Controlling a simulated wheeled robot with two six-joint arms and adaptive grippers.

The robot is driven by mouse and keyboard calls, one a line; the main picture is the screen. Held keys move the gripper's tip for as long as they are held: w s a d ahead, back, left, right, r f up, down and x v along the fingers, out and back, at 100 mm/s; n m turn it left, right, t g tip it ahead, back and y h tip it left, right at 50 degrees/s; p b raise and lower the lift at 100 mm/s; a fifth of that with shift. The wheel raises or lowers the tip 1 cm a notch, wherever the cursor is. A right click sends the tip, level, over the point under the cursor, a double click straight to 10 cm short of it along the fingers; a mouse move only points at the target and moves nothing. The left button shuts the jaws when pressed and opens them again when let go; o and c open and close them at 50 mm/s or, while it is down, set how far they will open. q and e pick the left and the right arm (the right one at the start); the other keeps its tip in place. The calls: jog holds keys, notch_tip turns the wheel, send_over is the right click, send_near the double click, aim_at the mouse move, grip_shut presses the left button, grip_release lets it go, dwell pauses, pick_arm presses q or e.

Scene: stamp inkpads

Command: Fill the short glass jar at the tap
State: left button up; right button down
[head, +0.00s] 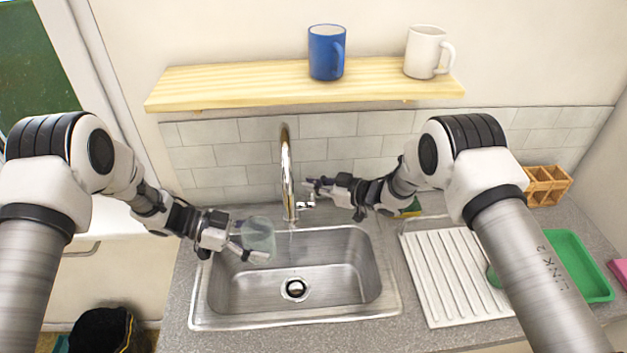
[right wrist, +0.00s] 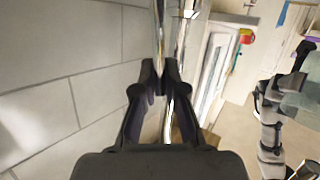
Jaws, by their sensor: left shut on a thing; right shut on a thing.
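The short glass jar (head: 258,238) is a clear, greenish cup over the left back part of the steel sink. My left gripper (head: 247,252) is shut on the jar and holds it up to the left of the tap, not under it. The chrome tap (head: 288,165) rises behind the sink. My right gripper (head: 313,190) is shut on the tap's handle (head: 305,204), just right of the tap's column. In the right wrist view its fingers (right wrist: 160,80) are close together at the chrome tap (right wrist: 182,65). I cannot make out a water stream.
The sink basin (head: 340,265) looks empty, with a drain (head: 295,289) in it. A ribbed draining board (head: 445,275) and a green tray (head: 580,265) lie to the right. A wooden shelf (head: 230,85) above carries a blue mug (head: 325,52) and a white mug (head: 423,52).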

jog(key=shift+s+f+n+t+y, duration=0.3)
jog(key=shift+s+n+t, duration=0.2)
jog(key=shift+s+n, duration=0.2)
jog(key=shift+s+f+n+t+y, duration=0.3)
jog(key=shift+s+n+t, duration=0.25)
jog(key=shift+s, duration=0.2)
jog(key=c, duration=1.2)
grip_release()
jog(key=v, duration=1.2)
jog(key=shift+f, duration=0.1)
